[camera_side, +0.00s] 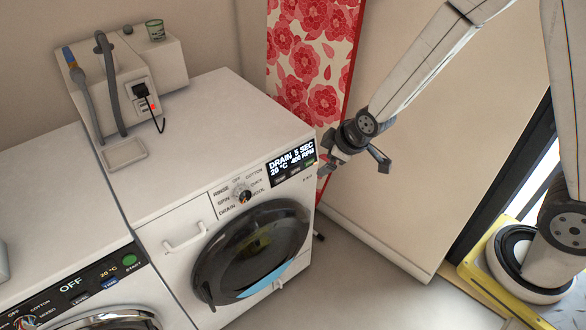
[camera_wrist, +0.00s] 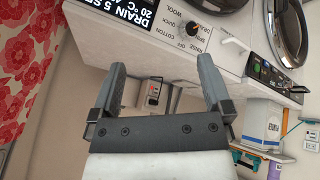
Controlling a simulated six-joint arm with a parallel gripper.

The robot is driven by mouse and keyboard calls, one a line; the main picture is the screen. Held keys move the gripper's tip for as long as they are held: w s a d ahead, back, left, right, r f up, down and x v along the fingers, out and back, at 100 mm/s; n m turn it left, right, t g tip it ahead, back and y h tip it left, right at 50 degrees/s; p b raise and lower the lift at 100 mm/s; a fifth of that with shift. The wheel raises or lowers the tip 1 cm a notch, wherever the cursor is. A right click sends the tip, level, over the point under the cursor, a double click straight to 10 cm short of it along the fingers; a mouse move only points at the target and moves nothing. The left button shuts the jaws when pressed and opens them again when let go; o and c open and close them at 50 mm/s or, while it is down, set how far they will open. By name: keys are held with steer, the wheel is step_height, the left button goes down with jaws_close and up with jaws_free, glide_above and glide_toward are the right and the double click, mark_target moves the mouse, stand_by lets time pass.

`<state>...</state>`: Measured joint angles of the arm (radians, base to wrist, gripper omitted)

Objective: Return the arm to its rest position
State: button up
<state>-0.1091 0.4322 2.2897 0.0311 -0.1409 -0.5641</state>
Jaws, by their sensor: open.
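My gripper (camera_side: 350,168) is open and empty. In the side view it hangs in the air just right of the front corner of a white washing machine (camera_side: 170,205), near its lit display (camera_side: 292,160). The display reads DRAIN 5 SEC, 20 °C, 400 RPM. In the wrist view both fingers of my gripper (camera_wrist: 160,78) stand wide apart with nothing between them. The washer's panel with its dial (camera_wrist: 193,29) shows beyond the fingertips. My arm reaches in from the upper right.
A red floral board (camera_side: 310,55) stands behind the washer's right side. A second machine (camera_side: 75,285) is at the lower left, its display reading OFF. A wall box with hoses and a plug (camera_side: 140,90) sits behind the washer. Floor in front is clear.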

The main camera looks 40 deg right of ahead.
steer(key=s+d+r+m+g, duration=0.2)
steer(key=s+m, duration=0.1)
steer(key=s, duration=0.3)
steer(key=s+d+r+m+g, duration=0.1)
steer(key=s+d+r+m, duration=0.1)
steer(key=s, duration=0.5)
steer(key=shift+s+d+r+m+g+h, duration=0.3)
steer(key=shift+r+m+g, duration=0.15)
steer(key=shift+m, duration=0.75)
